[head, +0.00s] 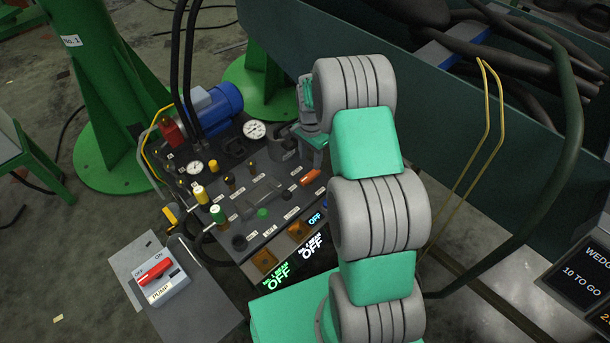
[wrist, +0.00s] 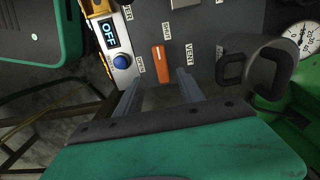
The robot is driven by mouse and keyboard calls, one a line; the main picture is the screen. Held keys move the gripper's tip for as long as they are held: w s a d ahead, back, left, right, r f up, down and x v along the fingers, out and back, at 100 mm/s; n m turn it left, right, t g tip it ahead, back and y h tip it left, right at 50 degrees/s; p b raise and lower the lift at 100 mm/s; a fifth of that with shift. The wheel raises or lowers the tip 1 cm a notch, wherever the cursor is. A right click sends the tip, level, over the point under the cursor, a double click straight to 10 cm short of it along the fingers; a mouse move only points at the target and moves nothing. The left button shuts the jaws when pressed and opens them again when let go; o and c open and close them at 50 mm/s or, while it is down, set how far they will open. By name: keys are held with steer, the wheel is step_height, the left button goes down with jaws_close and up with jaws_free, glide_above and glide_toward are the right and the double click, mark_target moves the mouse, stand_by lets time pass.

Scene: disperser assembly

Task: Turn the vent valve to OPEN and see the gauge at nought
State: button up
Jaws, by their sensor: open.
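The vent valve's orange handle (wrist: 160,66) stands on the dark panel beside a VENT label in the wrist view. It also shows at the panel's right side in the head view (head: 310,177). In the head view my gripper (head: 314,139) is partly hidden by my arm. A large white dial gauge (head: 254,130) stands at the panel's back, its edge also in the wrist view (wrist: 303,38); its reading is unclear.
A dark hooked fitting (wrist: 258,65) stands right of the handle in the wrist view. A smaller gauge (head: 195,167), bottles and knobs crowd the panel's left. A blue motor (head: 218,104) stands behind, and a pump switch box (head: 162,284) with a red handle is at front left.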

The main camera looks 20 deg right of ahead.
mark_target(310, 175)
steer(key=f+b, duration=0.1)
steer(key=f, duration=0.7)
steer(key=shift+w+d+f+b, duration=0.15)
steer(key=shift+w+f+b, duration=0.05)
steer(key=shift+f+b, duration=0.2)
jaws_close()
